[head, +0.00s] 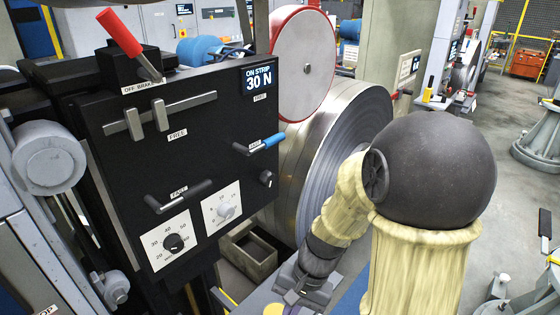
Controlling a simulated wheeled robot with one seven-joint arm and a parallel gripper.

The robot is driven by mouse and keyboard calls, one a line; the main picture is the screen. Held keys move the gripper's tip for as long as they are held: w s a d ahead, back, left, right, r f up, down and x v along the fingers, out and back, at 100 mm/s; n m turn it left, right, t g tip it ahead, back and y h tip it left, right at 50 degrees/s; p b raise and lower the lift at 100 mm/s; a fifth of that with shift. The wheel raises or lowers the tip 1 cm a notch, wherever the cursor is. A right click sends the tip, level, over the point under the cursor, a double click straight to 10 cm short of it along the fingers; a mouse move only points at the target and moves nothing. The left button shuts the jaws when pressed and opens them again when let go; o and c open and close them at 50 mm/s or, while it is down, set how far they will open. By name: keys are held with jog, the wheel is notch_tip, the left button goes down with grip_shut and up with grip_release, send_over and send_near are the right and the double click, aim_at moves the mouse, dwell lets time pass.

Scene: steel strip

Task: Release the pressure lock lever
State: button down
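A black control panel (215,115) stands left of centre and carries several levers. A blue-handled lever (268,143) sticks out at its right side, beside a small label too blurred to read surely. A black-handled lever (182,197) sits lower, above two dials. I cannot tell for certain which lever is the pressure lock. A display (257,80) reads "ON STRIP 30 N". My gripper (297,291) is low in the picture, right of and below the panel, apart from both levers. Its fingers are too small and dark to judge.
A red-handled brake lever (122,35) stands on top of the panel, labelled "OFF BRAKE". Two grey slider handles (160,115) cross the panel's front. A large steel strip coil (345,130) stands close behind my arm. An open box (248,250) lies below the panel.

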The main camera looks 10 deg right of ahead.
jog(key=w+a+m+y+b, duration=0.2)
jog(key=w+a+m+y, duration=0.25)
jog(key=a+y, duration=0.2)
jog(key=w+d+r+m+t+y+b, duration=0.1)
jog(key=w+d+r+m+t+y, duration=0.1)
jog(key=w+r+m+t+y, duration=0.55)
jog(key=w+d+r+m+t+h+b, duration=0.2)
jog(key=w+d+r+m+t+h, duration=0.1)
jog(key=w+d+m+t, duration=0.7)
jog(key=w+d+t, duration=0.1)
jog(key=d+t, duration=0.3)
jog(key=shift+w+d+m+h, duration=0.35)
jog(key=shift+d+m+h, duration=0.05)
jog(key=s+r+p+x, duration=0.1)
jog(key=p+x, duration=0.3)
jog(key=x, duration=0.9)
jog(key=shift+s+d+r, duration=0.2)
jog(key=shift+d+r, duration=0.25)
jog(key=shift+r, duration=0.15)
